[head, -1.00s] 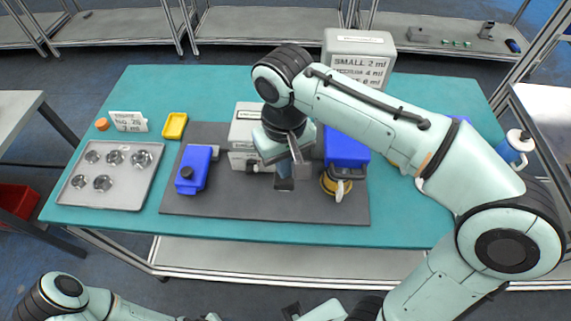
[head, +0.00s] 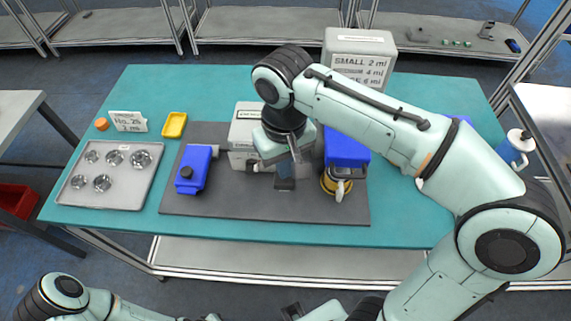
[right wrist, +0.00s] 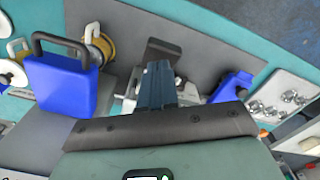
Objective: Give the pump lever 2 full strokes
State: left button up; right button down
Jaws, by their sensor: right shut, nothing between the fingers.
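My right gripper (head: 285,178) is shut and empty, pointing down in front of the grey box-shaped unit (head: 243,132). In the right wrist view its closed fingers (right wrist: 156,84) lie close to a dark flat block (right wrist: 162,52), which seems to be the end of the pump lever. I cannot tell whether they touch. Metal parts (right wrist: 127,86) show beside the fingers, and the gripper and arm hide much of the mechanism. My left gripper does not show.
A blue container (head: 346,148) with a dark handle stands right of the gripper, near a yellow-ringed part (head: 335,186).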

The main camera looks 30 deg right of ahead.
jog(key=f+b, duration=0.1)
jog(key=f, duration=0.2)
jog(key=shift+s+f+b, duration=0.15)
jog(key=shift+s+b, duration=0.05)
jog(key=shift+b, duration=0.15)
jog(key=shift+w+f+b, duration=0.1)
jog(key=shift+f+b, duration=1.4)
jog(key=shift+f, duration=0.85)
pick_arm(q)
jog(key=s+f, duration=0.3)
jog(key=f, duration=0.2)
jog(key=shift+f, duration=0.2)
pick_arm(e)
jog(key=shift+r, duration=0.2)
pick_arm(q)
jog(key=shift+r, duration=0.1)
pick_arm(e)
jog(key=shift+r, duration=0.1)
notch_tip(320, 180, up, 8)
jog(key=p, duration=0.6)
jog(key=shift+w, duration=0.1)
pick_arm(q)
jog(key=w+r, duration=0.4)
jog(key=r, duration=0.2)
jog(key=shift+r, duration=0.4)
pick_arm(e)
jog(key=shift+f, duration=0.2)
